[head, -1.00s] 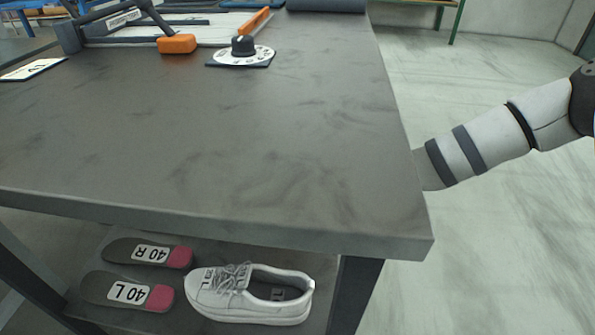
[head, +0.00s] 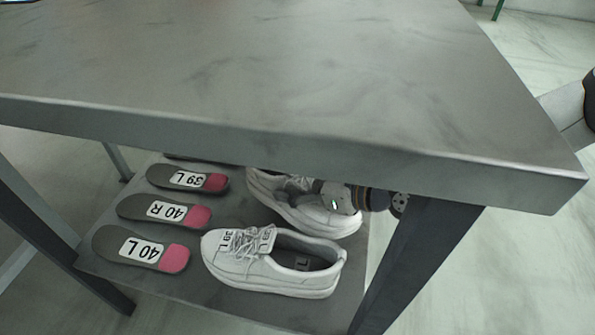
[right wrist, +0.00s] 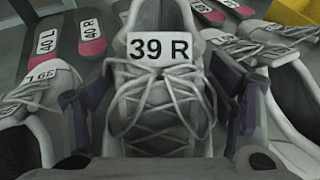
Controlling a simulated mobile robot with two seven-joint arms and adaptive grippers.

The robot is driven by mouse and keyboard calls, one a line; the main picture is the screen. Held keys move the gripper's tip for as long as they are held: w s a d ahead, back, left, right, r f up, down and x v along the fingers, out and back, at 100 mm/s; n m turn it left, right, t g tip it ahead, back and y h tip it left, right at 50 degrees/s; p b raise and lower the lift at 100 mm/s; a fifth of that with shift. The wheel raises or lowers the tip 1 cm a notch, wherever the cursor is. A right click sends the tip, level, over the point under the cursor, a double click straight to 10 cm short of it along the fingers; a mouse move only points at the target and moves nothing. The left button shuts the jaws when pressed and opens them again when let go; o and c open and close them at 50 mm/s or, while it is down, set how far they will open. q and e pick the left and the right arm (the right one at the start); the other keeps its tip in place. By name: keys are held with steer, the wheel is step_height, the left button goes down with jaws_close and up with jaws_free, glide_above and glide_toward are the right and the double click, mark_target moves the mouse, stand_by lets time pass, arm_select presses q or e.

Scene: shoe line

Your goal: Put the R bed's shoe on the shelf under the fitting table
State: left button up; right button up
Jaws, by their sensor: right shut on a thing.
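My right gripper (head: 330,194) is under the fitting table (head: 300,75), shut on a white laced shoe (head: 290,206) at the shelf (head: 190,287). In the right wrist view, the gripper (right wrist: 160,108) has its dark fingers on both sides of this shoe, whose tongue label (right wrist: 160,48) reads 39 R. The shoe is behind a white shoe marked 39 L (head: 270,262) on the shelf. Whether the held shoe's sole fully touches the shelf is hard to tell. My left gripper is not in view.
Insoles marked 39 L (head: 188,179), 40 R (head: 163,212) and 40 L (head: 140,250) lie left of the shoes. Another white shoe (right wrist: 290,100) stands right of the held one in the wrist view. The table edge and a dark leg (head: 410,265) are close to my arm.

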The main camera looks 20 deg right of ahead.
step_height(320, 180, down, 3)
steer(key=shift+r+b, duration=0.15)
steer(key=shift+b, duration=0.4)
steer(key=shift+r, duration=0.1)
steer(key=shift+f+b, duration=0.4)
steer(key=shift+f, duration=0.25)
steer(key=o, duration=1.5)
